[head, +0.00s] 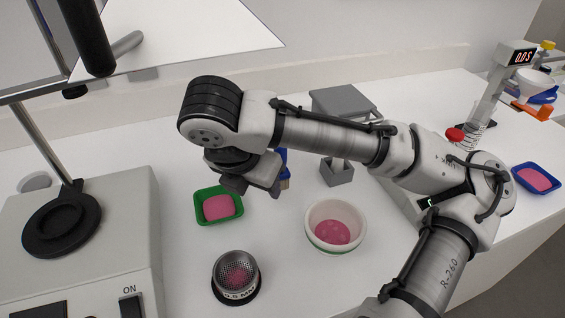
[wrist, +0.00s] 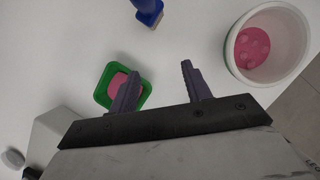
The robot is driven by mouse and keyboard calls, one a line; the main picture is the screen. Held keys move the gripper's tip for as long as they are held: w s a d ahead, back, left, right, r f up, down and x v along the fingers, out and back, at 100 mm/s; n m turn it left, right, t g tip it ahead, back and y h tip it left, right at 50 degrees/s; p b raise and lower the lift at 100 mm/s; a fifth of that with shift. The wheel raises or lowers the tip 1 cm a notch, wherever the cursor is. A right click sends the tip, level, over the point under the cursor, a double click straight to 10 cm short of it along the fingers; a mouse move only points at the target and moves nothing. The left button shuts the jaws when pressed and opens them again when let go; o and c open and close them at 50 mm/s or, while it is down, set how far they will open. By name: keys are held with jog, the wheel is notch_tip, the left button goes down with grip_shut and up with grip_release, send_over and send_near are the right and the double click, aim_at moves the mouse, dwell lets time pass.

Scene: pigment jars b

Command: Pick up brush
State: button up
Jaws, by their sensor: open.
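The brush appears to be the blue object with a tan end (head: 284,168), partly hidden behind my gripper in the head view. In the wrist view the brush (wrist: 148,8) shows at the top edge, cut off by the frame, with its tan end toward me. My gripper (head: 254,188) hangs above the table, left of the brush in the head view. In the wrist view its two fingers (wrist: 160,76) are apart with nothing between them, and the brush lies beyond the fingertips.
A green tray (head: 198,205) of pink pigment is left of my gripper. A white bowl (head: 361,222) with pink pigment stands to the right. A sieve (head: 236,290) is in front. A grey holder (head: 338,176) stands behind. A grey machine (head: 100,220) fills the left.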

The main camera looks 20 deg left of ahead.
jog(key=w, duration=0.3)
jog(key=w+d+p, duration=0.1)
jog(key=w, duration=0.2)
jog(key=w+d, duration=0.1)
jog(key=w, duration=0.2)
jog(key=shift+w+f+p, duration=0.15)
jog(key=shift+w+p, duration=0.15)
jog(key=shift+p, duration=0.1)
jog(key=shift+w+f, duration=0.1)
jog(key=shift+f, duration=0.3)
grip_shut()
jog(key=shift+r, duration=0.1)
